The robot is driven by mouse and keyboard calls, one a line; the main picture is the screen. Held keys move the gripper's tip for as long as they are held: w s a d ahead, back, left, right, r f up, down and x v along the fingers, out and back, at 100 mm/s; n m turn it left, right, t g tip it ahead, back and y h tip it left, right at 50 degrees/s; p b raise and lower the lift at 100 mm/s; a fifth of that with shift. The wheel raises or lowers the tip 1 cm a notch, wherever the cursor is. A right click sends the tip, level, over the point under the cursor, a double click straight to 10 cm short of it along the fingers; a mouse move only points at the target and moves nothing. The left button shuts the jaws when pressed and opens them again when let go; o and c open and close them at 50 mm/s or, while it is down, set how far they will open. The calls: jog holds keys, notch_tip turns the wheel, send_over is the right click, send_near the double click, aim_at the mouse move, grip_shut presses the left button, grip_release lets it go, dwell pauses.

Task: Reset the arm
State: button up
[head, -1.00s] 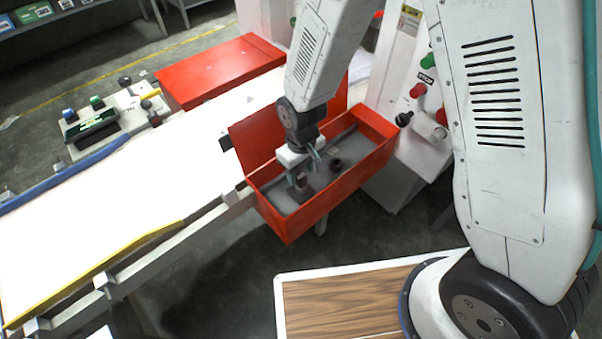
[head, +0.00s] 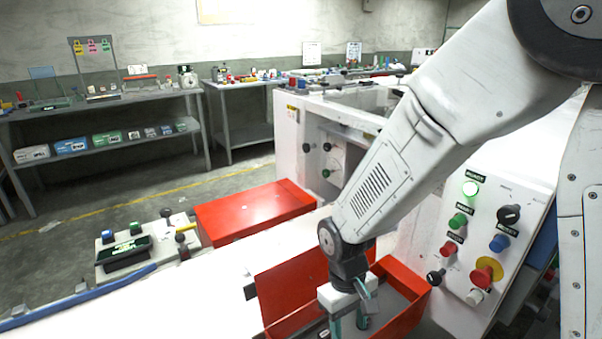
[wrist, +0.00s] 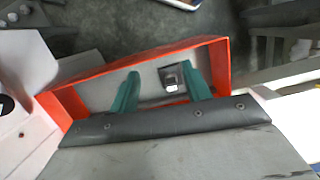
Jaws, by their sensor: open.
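My white arm reaches down over an open red box in the head view. My gripper (head: 350,322) is at the box, with its teal fingers pointing down. In the wrist view the two teal fingers (wrist: 160,84) stand apart with no object held between them. The open red box (head: 408,272) has a grey floor and also shows in the wrist view (wrist: 160,55). A small dark part with a bright face (wrist: 173,78) is in the box, seen between the fingers. The lower tips are cut off in the head view.
A closed red box (head: 255,212) sits behind on the white conveyor surface (head: 190,300). A white control panel (head: 480,240) with coloured buttons stands close to the right of the open box. Shelves (head: 105,110) and a bench (head: 240,85) stand along the far wall.

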jog(key=s+d+r+m+t, duration=0.1)
jog(key=s+d+r+m, duration=0.1)
jog(key=s+d+r, duration=0.2)
jog(key=s+d+r+m+t, duration=0.1)
jog(key=s+d+r, duration=0.4)
jog(key=r, duration=0.6)
jog(key=s+d+r+m+t+y, duration=0.1)
jog(key=s+d+r+m, duration=0.2)
jog(key=s+d+r, duration=0.2)
notch_tip(320, 180, up, 3)
jog(key=d, duration=0.2)
jog(key=shift+d+r+t, duration=0.2)
jog(key=shift+d+t, duration=0.1)
jog(key=shift+d, duration=0.05)
